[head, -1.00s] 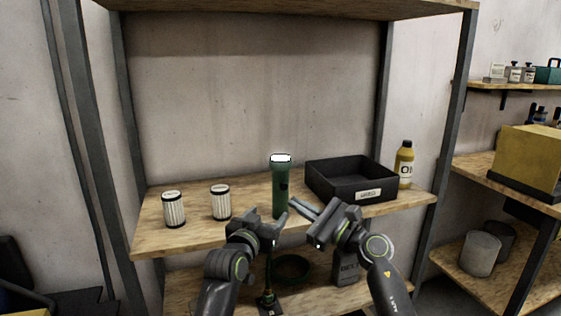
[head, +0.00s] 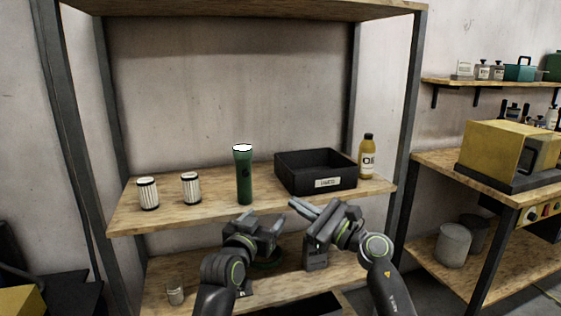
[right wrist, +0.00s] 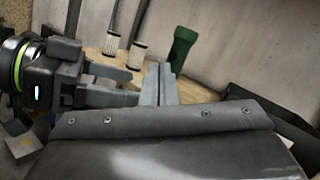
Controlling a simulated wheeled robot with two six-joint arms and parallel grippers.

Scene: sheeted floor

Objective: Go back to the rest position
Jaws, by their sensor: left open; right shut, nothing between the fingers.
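My left gripper (head: 264,222) is open and empty, in front of the shelf unit and below the edge of its middle board. My right gripper (head: 293,203) is shut with nothing in it, its fingers pointing left, just in front of the board's edge. In the right wrist view its shut fingers (right wrist: 160,85) show at the centre, with my left gripper (right wrist: 110,85) to their left. Both grippers are apart from the objects on the shelf. A green flashlight (head: 244,178) stands upright on the middle board behind them.
Two white ribbed cylinders (head: 148,194) (head: 191,188) stand left on the middle board (head: 218,206). A black bin (head: 318,183) and a yellow bottle (head: 367,157) stand right. A lower board (head: 200,277) holds a small cylinder (head: 175,291). A bench with a yellow machine (head: 500,150) is at right.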

